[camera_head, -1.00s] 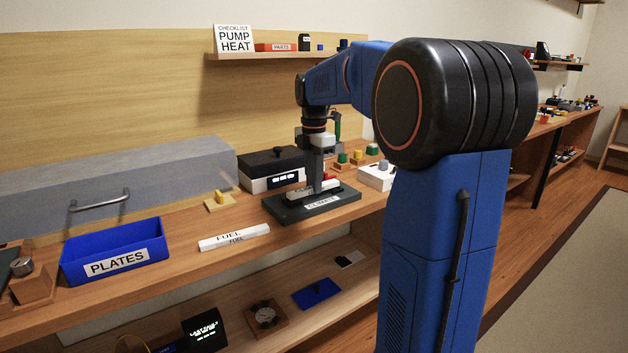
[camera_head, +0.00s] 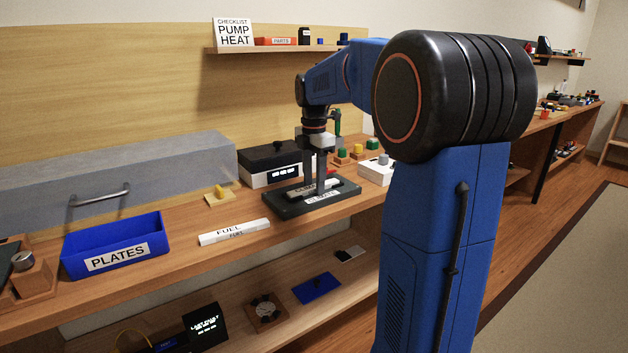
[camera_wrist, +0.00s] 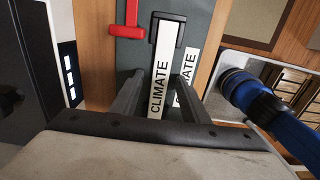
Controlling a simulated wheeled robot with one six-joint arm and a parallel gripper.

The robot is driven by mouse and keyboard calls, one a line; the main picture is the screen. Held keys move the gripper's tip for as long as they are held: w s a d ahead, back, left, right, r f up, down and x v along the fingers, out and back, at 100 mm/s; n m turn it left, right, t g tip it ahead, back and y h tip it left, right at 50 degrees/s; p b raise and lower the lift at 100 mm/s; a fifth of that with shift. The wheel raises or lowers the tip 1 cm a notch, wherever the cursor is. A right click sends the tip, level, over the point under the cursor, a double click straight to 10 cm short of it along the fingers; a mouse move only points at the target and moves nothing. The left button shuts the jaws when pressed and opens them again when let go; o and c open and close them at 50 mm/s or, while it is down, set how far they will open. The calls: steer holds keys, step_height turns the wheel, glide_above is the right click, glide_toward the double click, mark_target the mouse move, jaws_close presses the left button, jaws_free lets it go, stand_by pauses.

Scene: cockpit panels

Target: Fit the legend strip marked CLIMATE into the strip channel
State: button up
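My gripper (camera_head: 321,188) is down over the strip. In the wrist view its fingers (camera_wrist: 160,85) stand on either side of the strip, with gaps showing, so it looks open.
A red T-shaped piece (camera_wrist: 128,25) is on the base beside the channel. A white FUEL strip (camera_head: 234,232) lies on the bench to the left, near the blue PLATES bin (camera_head: 115,260). A black-topped box (camera_head: 268,160) stands behind the base. Bench around the FUEL strip is clear.

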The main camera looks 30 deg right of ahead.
mark_target(314, 186)
step_height(314, 186, up, 17)
steer(key=shift+r, duration=0.2)
stand_by(0.6)
stand_by(0.4)
steer(key=s+a+f+m+t, duration=0.1)
steer(key=s+a+f+m, duration=0.4)
steer(key=s, duration=0.3)
steer(key=s+a+f+m+t, duration=0.1)
steer(key=s+a+f+m, duration=0.4)
steer(key=s, duration=0.3)
steer(key=s+a+f+m+t, duration=0.1)
steer(key=s+a+f+m, duration=0.2)
steer(key=s+f, duration=0.4)
steer(key=s+a+f+m+t, duration=0.1)
steer(key=s+f+m, duration=0.4)
steer(key=f, duration=0.5)
steer(key=shift+s+a+f+t, duration=0.2)
steer(key=shift+s+a+t, duration=0.2)
steer(key=shift+s+a, duration=0.6)
steer(key=shift+s+d, duration=0.1)
steer(key=shift+c, duration=0.7)
